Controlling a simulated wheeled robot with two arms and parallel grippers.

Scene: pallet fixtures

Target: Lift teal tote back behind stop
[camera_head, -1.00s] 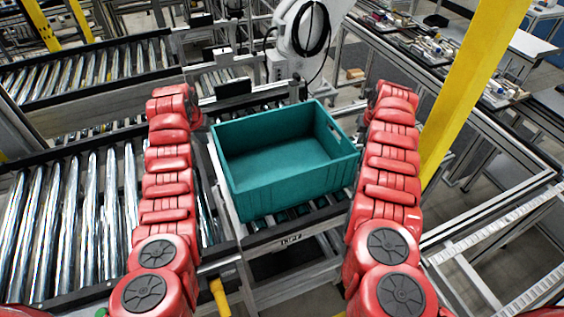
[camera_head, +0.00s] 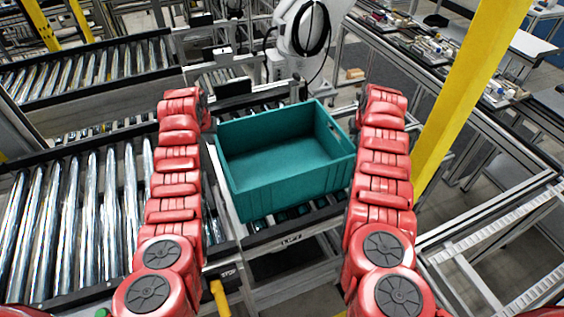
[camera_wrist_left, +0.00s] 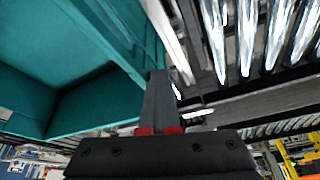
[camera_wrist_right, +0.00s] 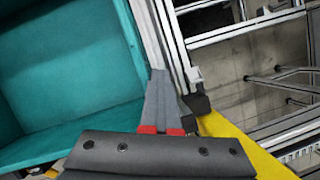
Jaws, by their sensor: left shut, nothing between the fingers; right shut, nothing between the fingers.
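The teal tote (camera_head: 285,180), open-topped and empty, sits upright on the short roller section between my arms. In the left wrist view its wall (camera_wrist_left: 110,35) runs beside the fingers; in the right wrist view its wall (camera_wrist_right: 128,45) lies left of the fingers. My left gripper (camera_wrist_left: 158,85) is shut and empty along the tote's left side. My right gripper (camera_wrist_right: 160,85) is shut and empty along its right side. Contact with the walls cannot be told. In the head view both fingertips are hidden. A "STOP" label (camera_head: 228,272) shows on the frame at front left; the stop itself is not clearly identifiable.
A roller conveyor (camera_head: 85,215) lies left, with another behind it. A label that seems to read "LIFT" (camera_head: 291,239) is on the front rail. A yellow post (camera_head: 455,110) stands close right of my right arm. A white machine (camera_head: 300,35) stands behind the tote.

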